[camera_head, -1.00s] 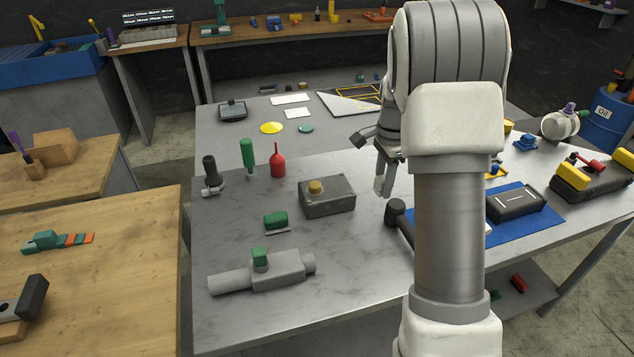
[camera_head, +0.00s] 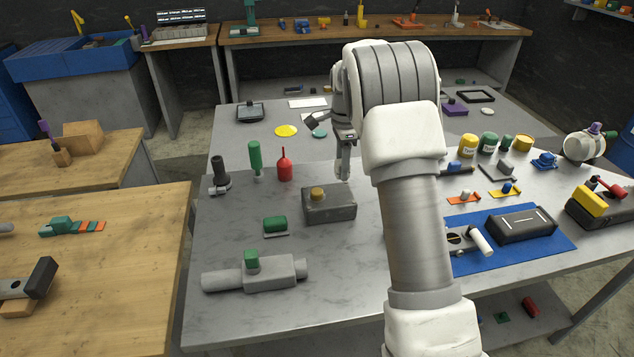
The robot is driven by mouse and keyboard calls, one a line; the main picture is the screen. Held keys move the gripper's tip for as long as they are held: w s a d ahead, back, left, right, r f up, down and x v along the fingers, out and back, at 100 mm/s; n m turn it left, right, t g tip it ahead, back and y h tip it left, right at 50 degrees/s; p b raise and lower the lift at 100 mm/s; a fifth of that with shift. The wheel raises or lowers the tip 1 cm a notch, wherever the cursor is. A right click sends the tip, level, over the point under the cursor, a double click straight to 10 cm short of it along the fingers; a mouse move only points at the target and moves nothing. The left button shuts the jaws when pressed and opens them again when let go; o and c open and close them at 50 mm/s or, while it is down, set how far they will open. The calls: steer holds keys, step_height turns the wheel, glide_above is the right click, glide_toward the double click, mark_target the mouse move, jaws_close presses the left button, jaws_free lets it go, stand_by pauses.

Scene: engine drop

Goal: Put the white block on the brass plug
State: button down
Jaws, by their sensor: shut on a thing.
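The brass plug (camera_head: 317,193) is a short golden cylinder on top of a dark grey metal box (camera_head: 330,208) on the metal table. My gripper (camera_head: 344,172) points down just behind and right of that box, apart from the plug as far as I can tell. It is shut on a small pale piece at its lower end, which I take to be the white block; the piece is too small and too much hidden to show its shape. My own arm hides part of the table to the right of the box.
Left of the box stand a red oil can (camera_head: 285,168), a green-handled tool (camera_head: 255,158) and a green block (camera_head: 275,224). A grey fixture (camera_head: 270,272) lies in front. A blue mat (camera_head: 555,245) with a black case (camera_head: 521,224) lies to the right. Bare table surrounds the box.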

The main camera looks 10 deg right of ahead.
steer(key=p, duration=0.2)
glide_above(317, 191)
step_height(317, 191, down, 5)
steer(key=shift+w+r, duration=0.1)
steer(key=shift+r, duration=0.1)
steer(key=shift+f, duration=2)
steer(key=shift+f, duration=0.1)
steer(key=shift+c, duration=2.2)
jaws_free()
